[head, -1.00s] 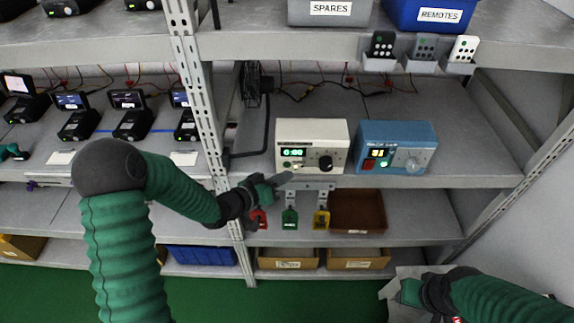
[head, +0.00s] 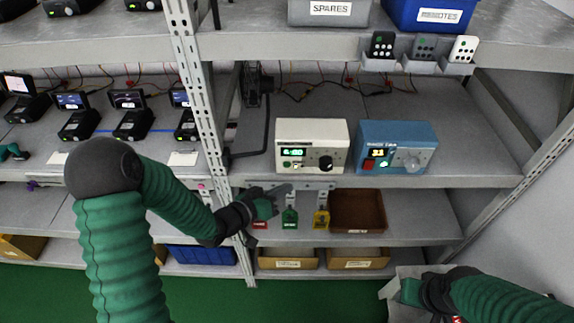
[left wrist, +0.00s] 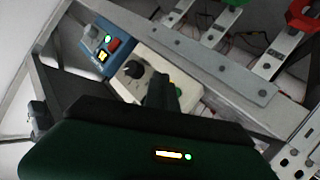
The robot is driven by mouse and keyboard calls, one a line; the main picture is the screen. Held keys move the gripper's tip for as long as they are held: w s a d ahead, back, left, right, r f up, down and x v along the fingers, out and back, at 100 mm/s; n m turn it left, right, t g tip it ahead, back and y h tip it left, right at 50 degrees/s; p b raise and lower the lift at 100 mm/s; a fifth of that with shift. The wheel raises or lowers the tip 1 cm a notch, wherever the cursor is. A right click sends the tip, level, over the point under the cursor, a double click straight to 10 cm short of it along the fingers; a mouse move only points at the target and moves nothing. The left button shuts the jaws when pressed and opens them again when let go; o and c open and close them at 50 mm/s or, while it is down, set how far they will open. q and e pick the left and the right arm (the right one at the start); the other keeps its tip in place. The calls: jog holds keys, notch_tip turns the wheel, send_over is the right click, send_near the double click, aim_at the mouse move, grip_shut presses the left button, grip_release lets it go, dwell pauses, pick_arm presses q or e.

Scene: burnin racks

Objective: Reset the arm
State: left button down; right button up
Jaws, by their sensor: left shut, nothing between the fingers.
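My left arm comes in from the left in the head view. Its gripper (head: 281,192) is shut and empty, in front of the shelf edge just below the white device (head: 312,146), by the bar of hooks with red, green and yellow tags. In the left wrist view the dark finger (left wrist: 161,90) overlaps the white device's front panel. The blue device (head: 396,147) stands right of the white one. My right gripper (head: 408,292) is at the lower right; its jaw state is unclear.
The red tag (head: 260,224), green tag (head: 290,218) and yellow tag (head: 321,218) hang below the shelf edge. A brown tray (head: 357,211) sits right of them. A metal upright (head: 201,120) stands left. Remotes (head: 423,47) sit in holders above.

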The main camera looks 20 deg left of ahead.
pick_arm(q)
jog(key=s+a+f+g+y+b, duration=0.4)
jog(key=s+f+y+b, duration=0.1)
jog(key=f, duration=0.3)
jog(key=s+f+g+y+b, duration=0.1)
jog(key=s+g+b, duration=0.2)
jog(key=s, duration=1.2)
jog(key=d+g, duration=0.1)
jog(key=g, duration=0.2)
jog(key=shift+f+y, duration=0.2)
jog(key=shift+y, duration=0.1)
jog(key=shift+s+d, duration=0.1)
